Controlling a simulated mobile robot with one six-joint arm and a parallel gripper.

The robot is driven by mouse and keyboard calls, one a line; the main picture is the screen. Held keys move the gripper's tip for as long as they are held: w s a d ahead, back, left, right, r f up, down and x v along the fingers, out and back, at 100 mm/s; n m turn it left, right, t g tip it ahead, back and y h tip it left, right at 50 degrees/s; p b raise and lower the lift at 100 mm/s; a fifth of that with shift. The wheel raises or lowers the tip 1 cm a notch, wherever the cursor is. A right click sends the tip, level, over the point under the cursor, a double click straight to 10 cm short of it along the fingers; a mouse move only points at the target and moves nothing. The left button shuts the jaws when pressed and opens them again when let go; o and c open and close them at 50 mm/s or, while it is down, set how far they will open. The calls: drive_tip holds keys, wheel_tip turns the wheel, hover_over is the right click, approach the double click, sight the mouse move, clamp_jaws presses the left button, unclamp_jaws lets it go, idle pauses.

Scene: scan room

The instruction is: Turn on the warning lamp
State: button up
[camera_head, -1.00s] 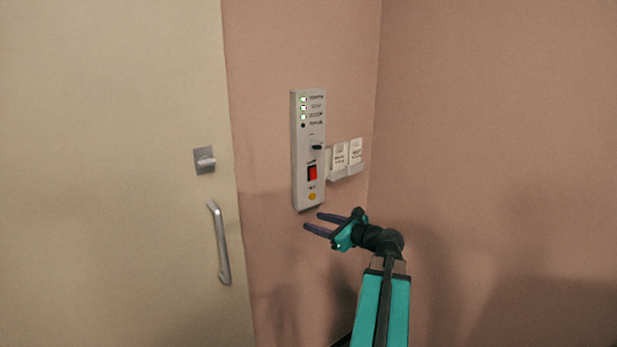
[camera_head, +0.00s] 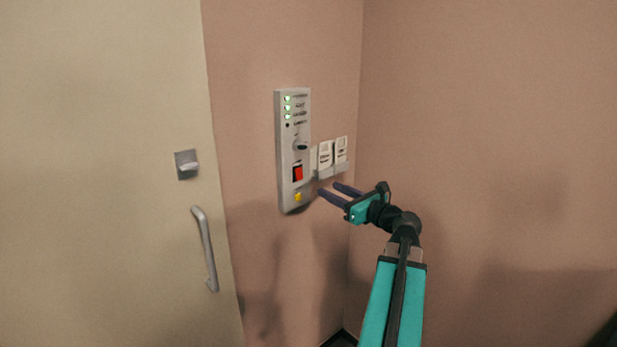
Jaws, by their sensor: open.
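A tall grey control panel (camera_head: 284,150) is fixed to the pink wall. Near its top are several small indicators in a column; the upper ones (camera_head: 287,108) glow green and the lowest (camera_head: 288,125) is dark. Below them are a dark knob (camera_head: 301,147), a red rocker switch (camera_head: 298,173) and a yellow button (camera_head: 297,197). The labels are too small to read. My gripper (camera_head: 328,190) is open and empty, its two dark fingers pointing left towards the panel's lower right side. I cannot tell whether they touch anything. No separate warning lamp can be made out.
A holder (camera_head: 333,171) with two white cards (camera_head: 325,154) is on the wall just right of the panel, close above my fingers. A cream door (camera_head: 100,200) with a lock (camera_head: 187,164) and a handle (camera_head: 206,248) is at the left. A wall corner lies to the right.

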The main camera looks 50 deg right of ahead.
sight(300, 175)
drive_tip(key=w+p, duration=0.1)
drive_tip(key=w, duration=0.7)
drive_tip(key=w+d+p, duration=0.1)
drive_tip(key=w, duration=0.4)
drive_tip(key=shift+p, duration=0.3)
drive_tip(key=shift+c, duration=0.2)
